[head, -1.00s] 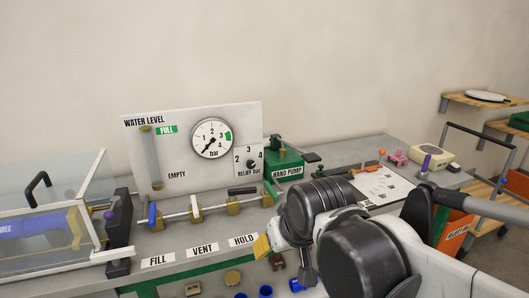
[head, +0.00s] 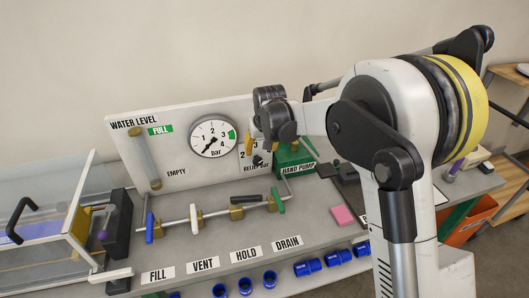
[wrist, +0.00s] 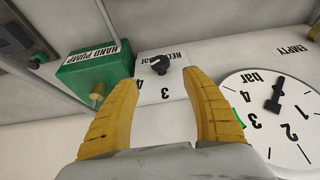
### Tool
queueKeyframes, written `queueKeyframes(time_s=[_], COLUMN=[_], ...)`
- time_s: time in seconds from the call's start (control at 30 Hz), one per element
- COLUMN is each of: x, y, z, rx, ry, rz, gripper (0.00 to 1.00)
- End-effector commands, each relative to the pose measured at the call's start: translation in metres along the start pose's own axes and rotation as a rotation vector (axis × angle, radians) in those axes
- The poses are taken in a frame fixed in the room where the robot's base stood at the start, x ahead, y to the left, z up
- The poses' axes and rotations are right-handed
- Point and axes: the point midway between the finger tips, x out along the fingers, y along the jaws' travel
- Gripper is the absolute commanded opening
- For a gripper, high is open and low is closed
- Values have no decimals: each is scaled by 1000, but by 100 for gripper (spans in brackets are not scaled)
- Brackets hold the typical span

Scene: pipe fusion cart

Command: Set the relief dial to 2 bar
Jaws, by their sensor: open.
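The relief dial is a small black knob (head: 257,160) low on the right of the white gauge panel, partly hidden by my arm in the head view. In the wrist view, upside down, the knob (wrist: 160,65) shows between and beyond my fingers, with 3 and 4 printed beside it. The 2 is hidden there, and I cannot tell where the knob points. My gripper (wrist: 161,80), with yellow fingers, is open and empty, facing the panel. The fingers straddle the knob in the picture, seemingly still apart from it. In the head view my gripper (head: 260,146) is at the panel's right edge.
The round pressure gauge (head: 213,136) is left of the dial. The green hand pump (head: 294,158) stands close on the right. Below, a pipe with valve handles (head: 237,199) crosses the bench. A pink block (head: 342,216) and blue fittings lie at the front.

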Motion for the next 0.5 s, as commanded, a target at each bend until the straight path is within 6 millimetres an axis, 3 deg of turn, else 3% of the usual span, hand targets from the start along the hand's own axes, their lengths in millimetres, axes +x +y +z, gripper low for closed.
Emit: queueKeyframes(time_s=[0.3,0.5], x=[62,90], y=[1,1], z=[1,1], rx=[1,1], ry=[1,1], rz=[0,0], gripper=[56,56])
